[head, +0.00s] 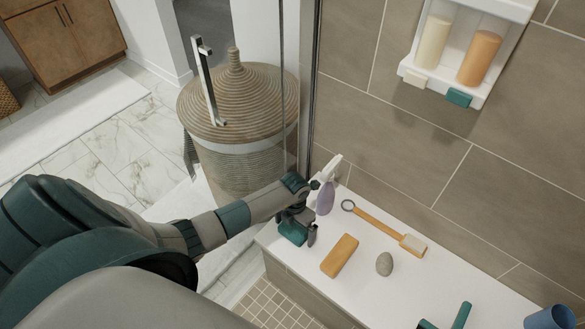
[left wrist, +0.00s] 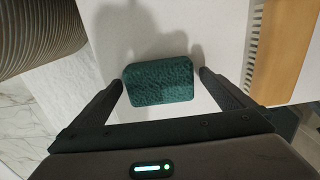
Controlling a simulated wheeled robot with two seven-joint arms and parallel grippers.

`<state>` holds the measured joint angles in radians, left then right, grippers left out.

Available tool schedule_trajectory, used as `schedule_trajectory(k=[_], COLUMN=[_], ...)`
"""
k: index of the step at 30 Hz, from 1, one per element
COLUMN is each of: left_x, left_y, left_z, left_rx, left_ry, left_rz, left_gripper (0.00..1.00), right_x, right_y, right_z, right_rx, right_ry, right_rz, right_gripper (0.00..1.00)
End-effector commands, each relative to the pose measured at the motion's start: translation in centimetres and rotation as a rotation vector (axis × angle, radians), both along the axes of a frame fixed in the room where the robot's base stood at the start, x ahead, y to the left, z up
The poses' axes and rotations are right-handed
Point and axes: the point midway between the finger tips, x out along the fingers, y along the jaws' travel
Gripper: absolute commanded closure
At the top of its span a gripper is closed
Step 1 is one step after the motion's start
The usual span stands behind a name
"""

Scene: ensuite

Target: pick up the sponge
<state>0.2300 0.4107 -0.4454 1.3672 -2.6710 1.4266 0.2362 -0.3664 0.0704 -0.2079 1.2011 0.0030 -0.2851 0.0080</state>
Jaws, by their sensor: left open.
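The sponge (head: 291,232) is a teal rectangular block lying on the white ledge, near the ledge's left end. It also shows in the left wrist view (left wrist: 160,82), with its rough top face in plain sight. My left gripper (head: 299,222) is open just above the sponge. In the left wrist view its two fingers (left wrist: 161,80) reach to either side of the sponge, with small gaps showing at both ends. I cannot tell how far the fingertips are above the ledge. In the head view the gripper partly hides the sponge. My right gripper is not in view.
A purple spray bottle (head: 325,197) stands close beside my left gripper. A wooden brush (head: 340,256), a grey stone (head: 384,264), a long-handled brush (head: 380,226) and a blue cup (head: 550,318) are on the ledge (head: 440,278). A wicker hamper (head: 245,100) stands behind glass.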

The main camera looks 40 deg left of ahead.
Motion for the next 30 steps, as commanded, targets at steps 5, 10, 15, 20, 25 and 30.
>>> schedule_trajectory(k=[5, 10, 15, 20, 25, 30], left_x=[-0.02, -0.02, -0.02, -0.01, 0.04, 0.32], left_y=[0.03, 0.04, 0.03, 0.03, 0.15, 0.74], left_z=[0.0, 0.0, 0.0, 0.01, 0.17, 0.97], left_rx=[0.0, 0.0, 0.0, 0.0, 0.0, 0.0], left_ry=[0.0, 0.001, 0.001, 0.001, 0.0, 0.001], left_rz=[0.0, 0.0, 0.0, 0.0, 0.0, 0.001], left_gripper=[0.0, 0.12, 0.44, 0.44, 0.44, 0.44], right_x=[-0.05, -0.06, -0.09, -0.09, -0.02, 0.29], right_y=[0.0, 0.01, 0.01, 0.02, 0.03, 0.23], right_z=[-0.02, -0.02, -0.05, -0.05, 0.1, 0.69], right_rx=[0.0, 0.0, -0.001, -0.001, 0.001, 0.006], right_ry=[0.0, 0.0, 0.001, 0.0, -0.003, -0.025], right_rz=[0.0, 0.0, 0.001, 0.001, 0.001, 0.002], right_gripper=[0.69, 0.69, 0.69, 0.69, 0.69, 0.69])
